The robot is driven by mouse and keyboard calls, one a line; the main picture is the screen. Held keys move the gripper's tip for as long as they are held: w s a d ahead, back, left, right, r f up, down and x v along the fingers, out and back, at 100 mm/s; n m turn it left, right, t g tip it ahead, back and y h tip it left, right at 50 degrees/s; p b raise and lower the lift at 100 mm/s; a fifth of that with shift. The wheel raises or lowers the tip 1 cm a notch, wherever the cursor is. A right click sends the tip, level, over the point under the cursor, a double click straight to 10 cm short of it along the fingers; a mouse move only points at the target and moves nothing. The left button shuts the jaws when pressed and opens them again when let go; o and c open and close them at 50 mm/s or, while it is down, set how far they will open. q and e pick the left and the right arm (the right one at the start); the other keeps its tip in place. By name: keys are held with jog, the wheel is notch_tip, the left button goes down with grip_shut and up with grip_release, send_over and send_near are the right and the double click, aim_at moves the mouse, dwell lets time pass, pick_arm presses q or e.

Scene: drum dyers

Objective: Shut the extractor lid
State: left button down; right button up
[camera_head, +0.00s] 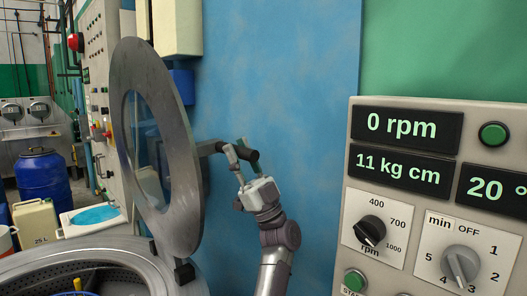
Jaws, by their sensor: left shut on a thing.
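The extractor lid (183,195) is a round grey metal ring with a clear window. It stands raised, nearly upright, on a hinge at the right rear of the extractor (140,262). The extractor's drum is open at the lower left, and something yellow shows inside it. A handle with a black grip (252,156) sticks out from the right side of the lid. My left gripper (238,152) is shut on this handle, its fingers around the grip. My right gripper is not in view.
A control panel (400,275) with displays and knobs stands close at the right. A blue wall (300,70) is behind my gripper. A blue barrel (43,178), a pale canister (38,222) and a white container with blue contents (95,217) stand at the left, beyond the drum.

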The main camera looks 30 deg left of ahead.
pick_arm(q)
jog(key=s+a+f+n+g+h+b, duration=0.1)
jog(key=s+a+n+g+h, duration=0.1)
jog(key=s, duration=0.6)
jog(key=s+a+f+n+g+h+b, duration=0.1)
jog(key=s+a+n+g+h+b, duration=0.1)
jog(key=s+n+g+h, duration=0.3)
jog(key=s+a+n+g, duration=0.1)
jog(key=s+n+g, duration=0.1)
jog(key=s+n, duration=0.1)
jog(key=shift+s+a+f+g, duration=0.25)
jog(key=shift+a+f+g, duration=0.05)
jog(key=shift+a+f, duration=0.05)
jog(key=c, duration=1)
grip_release()
jog(key=shift+o, duration=0.4)
jog(key=shift+w, duration=0.1)
